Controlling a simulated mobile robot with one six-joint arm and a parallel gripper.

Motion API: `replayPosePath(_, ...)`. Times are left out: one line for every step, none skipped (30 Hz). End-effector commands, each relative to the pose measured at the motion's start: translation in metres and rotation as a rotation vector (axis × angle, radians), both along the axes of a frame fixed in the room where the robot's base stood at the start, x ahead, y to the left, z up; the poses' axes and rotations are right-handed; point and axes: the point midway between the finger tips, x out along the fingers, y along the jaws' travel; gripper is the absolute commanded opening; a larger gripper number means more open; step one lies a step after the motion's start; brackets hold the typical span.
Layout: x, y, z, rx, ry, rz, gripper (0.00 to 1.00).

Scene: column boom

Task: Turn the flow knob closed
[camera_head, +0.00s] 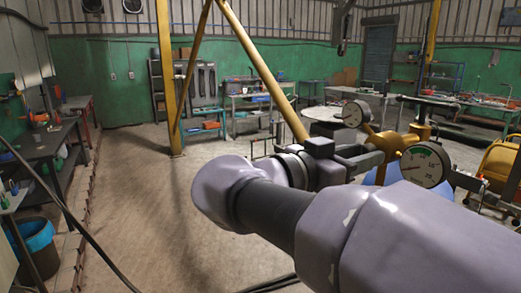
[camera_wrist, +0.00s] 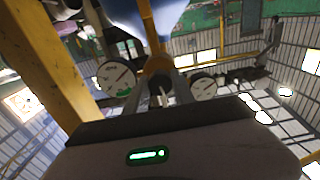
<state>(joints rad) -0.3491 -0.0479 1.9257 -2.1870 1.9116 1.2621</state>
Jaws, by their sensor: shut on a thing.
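The brass regulator (camera_head: 393,145) carries two round white gauges, an upper one (camera_head: 355,113) and a lower right one (camera_head: 425,165). In the wrist view the brass body (camera_wrist: 158,66) sits between the two gauges, the left one (camera_wrist: 116,79) and the right one (camera_wrist: 203,87). My gripper (camera_head: 372,156) reaches the front of the regulator. In the wrist view its two fingers (camera_wrist: 161,86) are closed around a small grey piece, the flow knob (camera_wrist: 162,96), which is mostly hidden by the fingers. The knob's turned position cannot be read.
A blue cylinder (camera_head: 384,177) stands under the regulator. A yellow post (camera_head: 166,80) and slanted yellow bar (camera_head: 262,70) stand behind my arm. Workbenches (camera_head: 48,150) line the left side, with a blue-rimmed bin (camera_head: 34,240) below. The middle floor is clear.

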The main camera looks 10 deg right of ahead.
Motion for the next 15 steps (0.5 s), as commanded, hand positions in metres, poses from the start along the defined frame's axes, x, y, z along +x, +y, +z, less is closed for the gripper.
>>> replayPosePath(-0.0001, 0.0, -0.0002, 0.0, 0.0, 0.0, 0.0)
replayPosePath(-0.0001, 0.0, -0.0002, 0.0, 0.001, 0.0, 0.0)
replayPosePath(-0.0001, 0.0001, -0.0002, -0.001, 0.003, 0.0, 0.0)
replayPosePath(-0.0001, 0.0001, -0.0002, -0.002, 0.005, 0.0, 0.0)
replayPosePath(-0.0001, 0.0001, -0.0002, -0.003, 0.008, 0.0, 0.0)
replayPosePath(-0.0001, 0.0001, -0.0001, -0.006, 0.016, -0.001, 0.0)
replayPosePath(-0.0001, 0.0001, -0.0001, -0.008, 0.023, -0.001, 0.0)
replayPosePath(-0.0001, 0.0001, 0.0, -0.01, 0.03, -0.001, 0.0)
replayPosePath(-0.0001, 0.0001, 0.0001, -0.015, 0.045, -0.001, 0.0)
replayPosePath(-0.0002, 0.0, 0.0001, -0.02, 0.058, -0.001, 0.0)
replayPosePath(-0.0002, 0.0, 0.0002, -0.025, 0.071, -0.001, 0.0)
replayPosePath(-0.0002, 0.0, 0.0003, -0.033, 0.094, -0.001, 0.0)
replayPosePath(-0.0002, 0.0, 0.0004, -0.039, 0.111, -0.001, 0.0)
replayPosePath(-0.0002, 0.0, 0.0005, -0.047, 0.132, -0.001, 0.0)
replayPosePath(-0.0003, 0.0, 0.0007, -0.058, 0.162, -0.001, 0.0)
